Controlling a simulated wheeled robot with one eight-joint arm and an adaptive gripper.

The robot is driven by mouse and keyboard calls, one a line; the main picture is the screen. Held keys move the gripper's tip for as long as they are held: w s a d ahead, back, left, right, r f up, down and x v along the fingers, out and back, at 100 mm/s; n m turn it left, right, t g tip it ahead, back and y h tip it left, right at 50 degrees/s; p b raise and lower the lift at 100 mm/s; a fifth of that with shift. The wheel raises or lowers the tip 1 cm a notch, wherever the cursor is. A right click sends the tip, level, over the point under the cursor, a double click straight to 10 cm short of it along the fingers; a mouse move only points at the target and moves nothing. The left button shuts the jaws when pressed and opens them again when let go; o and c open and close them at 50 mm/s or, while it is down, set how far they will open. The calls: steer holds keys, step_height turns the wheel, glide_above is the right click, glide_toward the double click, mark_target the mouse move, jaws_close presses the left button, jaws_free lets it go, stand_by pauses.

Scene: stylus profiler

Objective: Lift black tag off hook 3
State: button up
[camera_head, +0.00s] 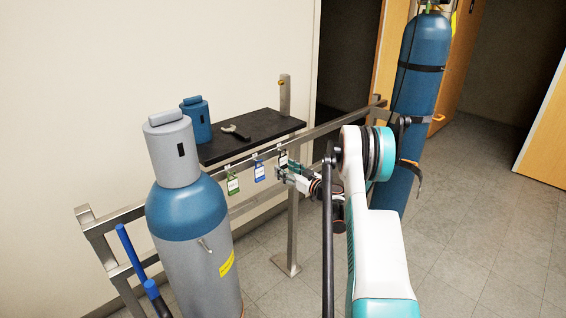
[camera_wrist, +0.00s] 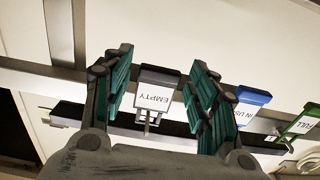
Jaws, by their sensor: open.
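The black tag (camera_head: 283,158) hangs from the rail in the head view, rightmost of three tags. In the wrist view the black tag (camera_wrist: 155,97), with a white label reading EMPTY upside down, is between the two teal-padded fingers of my gripper (camera_wrist: 158,80). The fingers are open, with a gap on each side of the tag. In the head view my gripper (camera_head: 282,173) is at the tag's lower part. A small metal hook (camera_wrist: 148,121) shows by the tag in the wrist view. No hook number is readable.
A blue tag (camera_head: 259,171) and a green tag (camera_head: 232,181) hang to the left on the metal rail (camera_head: 330,127). Behind is a black shelf (camera_head: 255,130) with a wrench (camera_head: 235,132) and a blue cap (camera_head: 195,120). Gas cylinders stand left (camera_head: 190,235) and right (camera_head: 417,90).

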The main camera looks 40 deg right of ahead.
jaws_close()
steer(key=shift+r, duration=0.2)
steer(key=shift+r, duration=0.3)
stand_by(0.3)
steer(key=s, duration=0.8)
steer(key=shift+d, duration=0.3)
stand_by(0.6)
